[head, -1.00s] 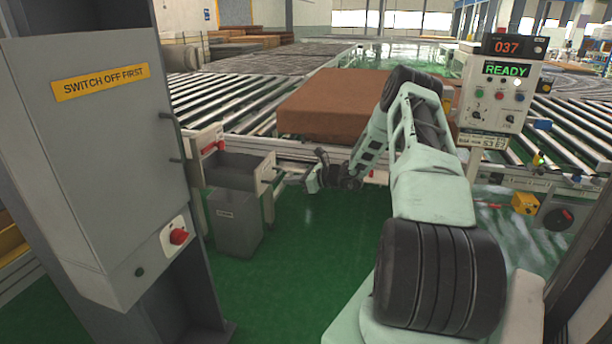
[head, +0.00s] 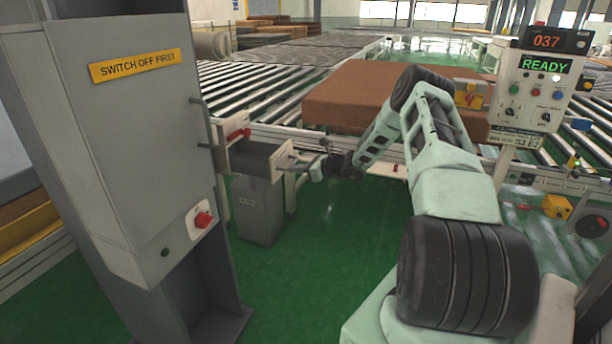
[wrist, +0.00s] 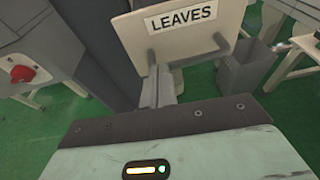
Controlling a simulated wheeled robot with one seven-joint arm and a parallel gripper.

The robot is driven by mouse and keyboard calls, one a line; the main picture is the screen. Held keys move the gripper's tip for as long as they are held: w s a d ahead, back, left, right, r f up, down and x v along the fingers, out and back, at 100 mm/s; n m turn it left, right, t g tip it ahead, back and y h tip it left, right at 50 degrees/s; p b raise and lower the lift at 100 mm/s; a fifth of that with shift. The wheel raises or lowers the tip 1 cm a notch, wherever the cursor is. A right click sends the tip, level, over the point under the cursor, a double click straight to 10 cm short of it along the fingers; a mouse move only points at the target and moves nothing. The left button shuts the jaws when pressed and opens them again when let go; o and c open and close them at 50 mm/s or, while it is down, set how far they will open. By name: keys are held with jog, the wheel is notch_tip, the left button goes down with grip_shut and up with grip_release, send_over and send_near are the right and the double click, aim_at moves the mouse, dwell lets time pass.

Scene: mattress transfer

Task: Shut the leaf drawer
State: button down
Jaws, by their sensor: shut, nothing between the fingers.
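The leaf drawer (head: 262,160) is a grey open-topped box with a cream front, standing pulled out beside the roller conveyor in the head view. In the wrist view its cream front (wrist: 188,42) carries a "LEAVES" label and a dark bar handle (wrist: 190,50) below the label. My gripper (head: 322,167) is just right of the drawer front in the head view. In the wrist view my gripper's fingers (wrist: 155,82) are shut and empty, pointing at the lower left of the front near the handle's left end. I cannot tell whether they touch it.
A grey cabinet (head: 115,130) with a red switch stands close at the left. A grey bin (head: 260,212) stands on the green floor below the drawer. A brown mattress (head: 350,97) lies on the conveyor. A control panel (head: 538,90) reading READY stands right.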

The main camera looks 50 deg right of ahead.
jog(key=w+a+b, duration=0.2)
jog(key=w, duration=0.3)
jog(key=w+a+b, duration=0.2)
jog(key=w, duration=0.2)
jog(key=w+a+b, duration=0.2)
jog(key=w+b, duration=0.1)
jog(key=w, duration=0.2)
jog(key=shift+w+f, duration=0.2)
jog(key=shift+w, duration=0.15)
jog(key=shift+w+a, duration=0.2)
jog(key=shift+w, duration=0.15)
jog(key=shift+w+a+r, duration=0.15)
jog(key=shift+r, duration=0.15)
